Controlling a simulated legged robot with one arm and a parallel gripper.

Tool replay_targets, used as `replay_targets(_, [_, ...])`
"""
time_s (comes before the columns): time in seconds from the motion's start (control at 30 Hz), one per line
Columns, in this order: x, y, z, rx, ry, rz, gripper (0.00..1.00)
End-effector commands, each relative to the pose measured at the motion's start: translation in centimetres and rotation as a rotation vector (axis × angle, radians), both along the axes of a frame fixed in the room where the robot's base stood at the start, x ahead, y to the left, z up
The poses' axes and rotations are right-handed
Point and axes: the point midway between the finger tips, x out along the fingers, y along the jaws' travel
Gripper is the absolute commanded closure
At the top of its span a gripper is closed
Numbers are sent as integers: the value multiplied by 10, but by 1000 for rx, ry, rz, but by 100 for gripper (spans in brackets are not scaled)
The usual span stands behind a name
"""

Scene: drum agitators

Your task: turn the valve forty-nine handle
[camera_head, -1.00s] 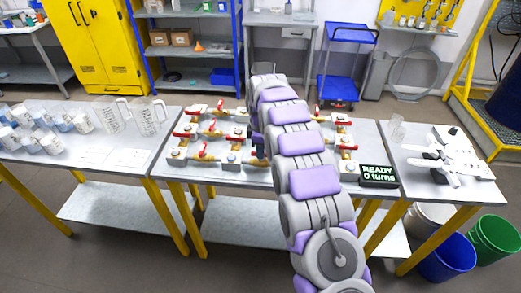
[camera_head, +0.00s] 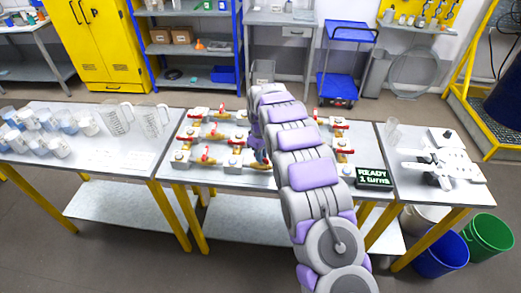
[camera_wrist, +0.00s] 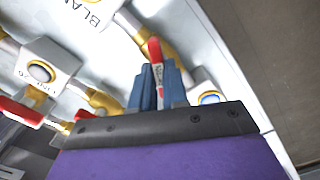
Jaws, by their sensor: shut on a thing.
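In the wrist view a red valve handle (camera_wrist: 155,50) on a brass valve sits between the blue fingers of my gripper (camera_wrist: 158,80). The fingers are shut on it; the writing on the handle is too small to read. In the head view my gripper (camera_head: 259,157) is low over the middle table, mostly behind my arm. The display (camera_head: 373,177) on that table reads "READY 1 turns". No label reading forty-nine is legible.
Several other red-handled valves (camera_head: 206,160) stand close on both sides of my arm on the middle table (camera_head: 215,178). In the wrist view another red handle (camera_wrist: 20,112) lies at the left. Jugs (camera_head: 116,118) stand on the left table; a white device (camera_head: 440,165) lies on the right table.

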Motion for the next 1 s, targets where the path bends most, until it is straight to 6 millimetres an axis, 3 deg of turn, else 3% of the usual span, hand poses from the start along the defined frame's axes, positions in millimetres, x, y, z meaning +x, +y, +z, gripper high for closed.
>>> replay_targets(0.7, [0,0,3,0,-2,-670,100])
replay_targets(1.0, [-1,1,2,-1,-2,-879,100])
